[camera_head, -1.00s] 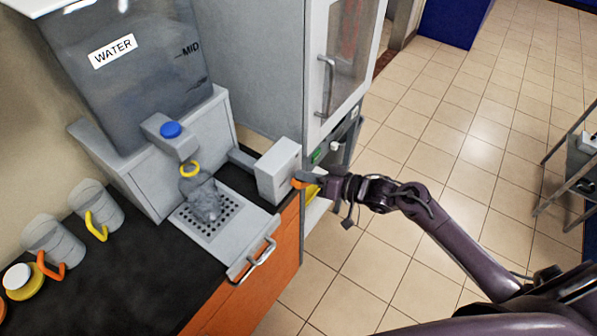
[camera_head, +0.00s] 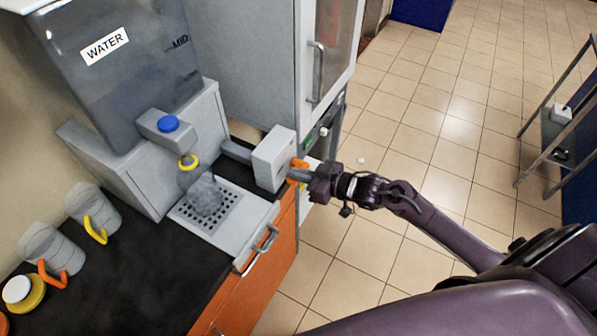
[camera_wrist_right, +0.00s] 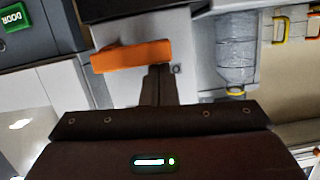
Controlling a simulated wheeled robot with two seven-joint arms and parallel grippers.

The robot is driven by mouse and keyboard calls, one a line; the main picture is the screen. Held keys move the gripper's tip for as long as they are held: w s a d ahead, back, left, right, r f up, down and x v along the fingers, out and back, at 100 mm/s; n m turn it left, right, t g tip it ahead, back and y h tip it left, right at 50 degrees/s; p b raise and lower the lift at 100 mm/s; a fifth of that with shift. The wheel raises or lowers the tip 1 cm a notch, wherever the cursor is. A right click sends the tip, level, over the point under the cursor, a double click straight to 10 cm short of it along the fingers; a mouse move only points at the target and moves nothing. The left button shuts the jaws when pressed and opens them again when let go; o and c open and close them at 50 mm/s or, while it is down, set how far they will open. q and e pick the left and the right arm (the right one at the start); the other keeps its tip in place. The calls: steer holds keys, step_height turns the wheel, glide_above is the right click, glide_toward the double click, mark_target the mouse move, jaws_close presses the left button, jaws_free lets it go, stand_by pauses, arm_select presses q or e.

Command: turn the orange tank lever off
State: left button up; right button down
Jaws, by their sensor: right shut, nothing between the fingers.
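The orange lever (camera_head: 298,163) is on the side of the pale grey box (camera_head: 272,158) beside the water dispenser. In the right wrist view it is a thick orange bar (camera_wrist_right: 125,57) lying across the picture. My right gripper (camera_head: 292,174) reaches it from the right, its fingers partly covering the lever in the head view. In the wrist view the shut, empty fingertips (camera_wrist_right: 158,68) are at the bar's lower edge; I cannot tell if they touch it. My left gripper is not in view.
The dispenser tank (camera_head: 125,70), labelled WATER, stands behind a drip tray (camera_head: 215,235) with a clear bottle (camera_head: 205,195). Clear mugs (camera_head: 92,213) stand on the black counter (camera_head: 135,285). A grey cabinet (camera_head: 240,60) stands behind the box. The tiled floor at right is mostly open.

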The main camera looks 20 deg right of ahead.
stand_by(0.5)
step_height(320, 180, up, 5)
steer(key=p, duration=0.4)
steer(key=shift+w, duration=0.1)
arm_select(q)
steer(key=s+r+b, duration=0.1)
steer(key=b, duration=0.1)
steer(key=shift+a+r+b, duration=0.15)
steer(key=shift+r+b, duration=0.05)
steer(key=shift+b, duration=0.1)
arm_select(e)
steer(key=f+v, duration=0.1)
steer(key=v, duration=0.9)
steer(key=shift+s, duration=0.25)
steer(key=shift+a, duration=0.1)
